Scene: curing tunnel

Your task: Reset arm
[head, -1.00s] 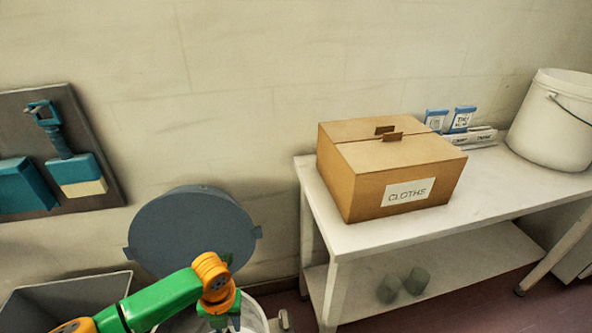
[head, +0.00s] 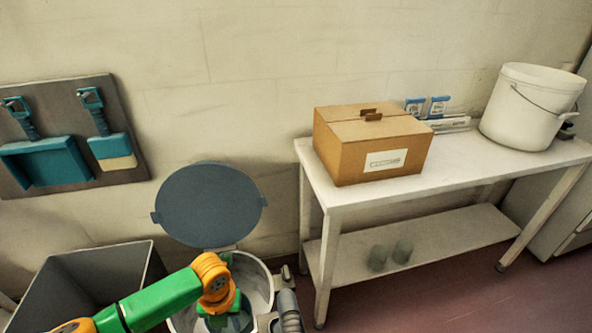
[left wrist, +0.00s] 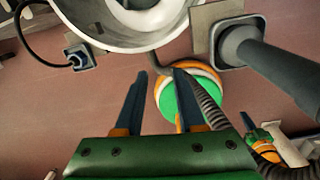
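My left arm comes in from the lower left in the head view, green with orange joints. Its gripper (head: 226,322) points down in front of the open round bin and overlaps it in the picture; the fingertips are hard to make out there. In the left wrist view the two dark blue fingers (left wrist: 161,76) stand apart with nothing between them. The pale rim of a round container (left wrist: 150,42) shows beyond the fingertips.
The round bin (head: 262,283) has its grey lid (head: 209,205) raised against the wall. A grey open bin (head: 75,272) stands to its left. A white table (head: 450,165) at the right bears a cardboard box (head: 355,150) and white bucket (head: 528,108). Red floor shows below.

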